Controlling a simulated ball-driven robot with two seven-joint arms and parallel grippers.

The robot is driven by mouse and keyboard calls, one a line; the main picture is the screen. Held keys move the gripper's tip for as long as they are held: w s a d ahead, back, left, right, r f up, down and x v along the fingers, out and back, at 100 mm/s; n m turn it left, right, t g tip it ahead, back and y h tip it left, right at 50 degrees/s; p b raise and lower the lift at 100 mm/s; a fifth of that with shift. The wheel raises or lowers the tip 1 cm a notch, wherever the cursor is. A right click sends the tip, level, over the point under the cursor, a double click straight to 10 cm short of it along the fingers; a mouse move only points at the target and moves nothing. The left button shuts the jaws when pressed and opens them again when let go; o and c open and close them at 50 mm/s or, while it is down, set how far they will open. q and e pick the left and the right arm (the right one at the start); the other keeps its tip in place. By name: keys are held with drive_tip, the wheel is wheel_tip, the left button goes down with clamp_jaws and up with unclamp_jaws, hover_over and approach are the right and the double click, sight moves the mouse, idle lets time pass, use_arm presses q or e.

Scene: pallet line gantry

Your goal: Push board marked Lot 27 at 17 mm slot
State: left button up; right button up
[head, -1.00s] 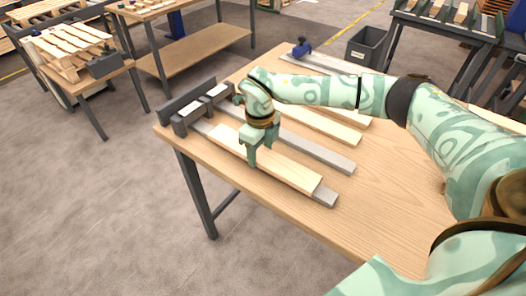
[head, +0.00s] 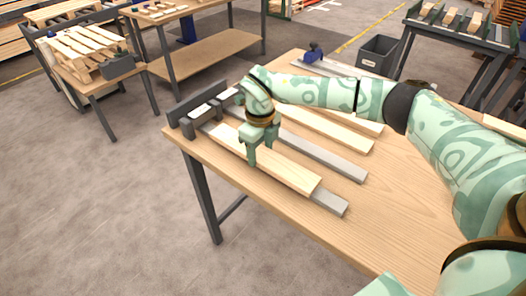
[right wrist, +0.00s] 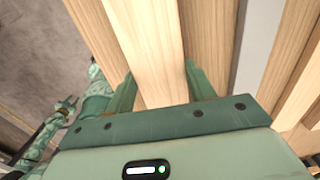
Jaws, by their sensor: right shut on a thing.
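A pale wooden board (head: 288,171) lies along a grey metal rail (head: 329,203) on the workbench. My right gripper (head: 262,160) is shut on this board, its fingers on either side; the board also shows between the fingers in the right wrist view (right wrist: 150,45). The board's far end points at a dark slotted stop (head: 187,128) with white labels at the bench's left edge. The writing on labels and board is too small to read. My left gripper (right wrist: 69,103) shows small at the left of the right wrist view, its fingers apart, away from the board.
A second grey rail (head: 322,156) and more pale boards (head: 335,133) lie behind on the bench (head: 390,215). A blue clamp-like thing (head: 314,52) sits at the far edge. A dark bin (head: 377,54) stands beyond. The bench's near right is clear.

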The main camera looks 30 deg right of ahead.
drive_tip(key=shift+w+a+f+b, duration=0.2)
drive_tip(key=shift+w+a+b, duration=0.1)
drive_tip(key=shift+w, duration=0.25)
drive_tip(key=shift+w, duration=0.25)
drive_tip(key=shift+w+a+b, duration=0.3)
drive_tip(key=shift+w+b, duration=0.2)
drive_tip(key=shift+w, duration=0.15)
drive_tip(key=shift+w+a+b, duration=0.25)
drive_tip(key=shift+w+b, duration=0.2)
drive_tip(key=shift+w, duration=0.2)
drive_tip(key=shift+r, duration=0.1)
drive_tip(key=shift+s+d+r+p, duration=0.15)
drive_tip(key=shift+s+p, duration=0.3)
drive_tip(key=shift+p, duration=0.35)
drive_tip(key=shift+s+d+f, duration=0.1)
drive_tip(key=shift+s+f, duration=0.05)
drive_tip(key=shift+f, duration=0.05)
